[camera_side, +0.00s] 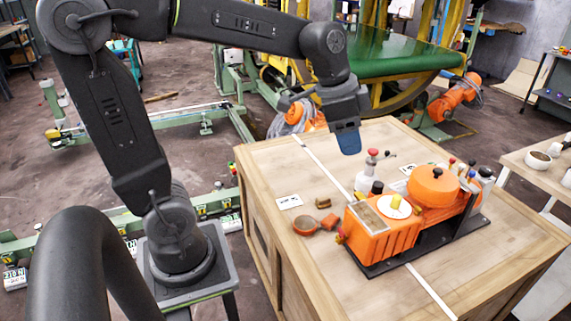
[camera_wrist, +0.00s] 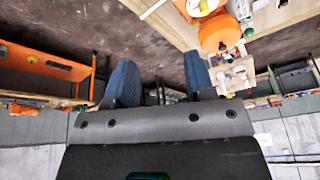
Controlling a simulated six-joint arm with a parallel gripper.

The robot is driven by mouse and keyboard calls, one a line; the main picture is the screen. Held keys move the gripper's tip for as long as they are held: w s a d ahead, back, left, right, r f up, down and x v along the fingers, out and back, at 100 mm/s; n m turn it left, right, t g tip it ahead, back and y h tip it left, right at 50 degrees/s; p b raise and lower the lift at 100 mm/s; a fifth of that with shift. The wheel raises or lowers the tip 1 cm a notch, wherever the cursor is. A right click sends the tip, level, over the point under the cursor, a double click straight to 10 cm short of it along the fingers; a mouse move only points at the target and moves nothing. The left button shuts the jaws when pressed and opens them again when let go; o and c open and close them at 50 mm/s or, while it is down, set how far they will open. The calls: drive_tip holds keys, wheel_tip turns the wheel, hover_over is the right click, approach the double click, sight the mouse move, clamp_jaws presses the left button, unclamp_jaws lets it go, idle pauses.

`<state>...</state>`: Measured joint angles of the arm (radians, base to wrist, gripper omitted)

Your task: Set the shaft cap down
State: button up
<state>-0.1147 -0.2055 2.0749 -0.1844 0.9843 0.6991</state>
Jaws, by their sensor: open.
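My gripper (camera_side: 349,142) hangs above the far left part of the wooden table, well above its top. In the wrist view its two blue fingers (camera_wrist: 160,75) stand apart with nothing between them. The shaft cap cannot be told for certain. A small yellow piece (camera_side: 396,200) sits on a white disc on the orange machine (camera_side: 380,237), to the right of and below my gripper. A small brown piece (camera_side: 323,203) and an orange-brown round part (camera_side: 306,224) lie on the table left of the machine.
The wooden table (camera_side: 265,175) has free room at its left and front right. A large orange round part (camera_side: 434,187) and several small-topped bottles or knobs rise from the machine area. A white card (camera_side: 289,202) lies at the left. A green-topped machine (camera_side: 400,58) stands behind.

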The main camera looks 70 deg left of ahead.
drive_tip(key=s+d+f+n+t+y, duration=0.1)
drive_tip(key=s+n, duration=0.4)
drive_tip(key=s, duration=0.8)
drive_tip(key=shift+d+f+n+t, duration=0.15)
drive_tip(key=shift+f+n+t, duration=0.3)
drive_tip(key=shift+f, duration=0.35)
idle(0.6)
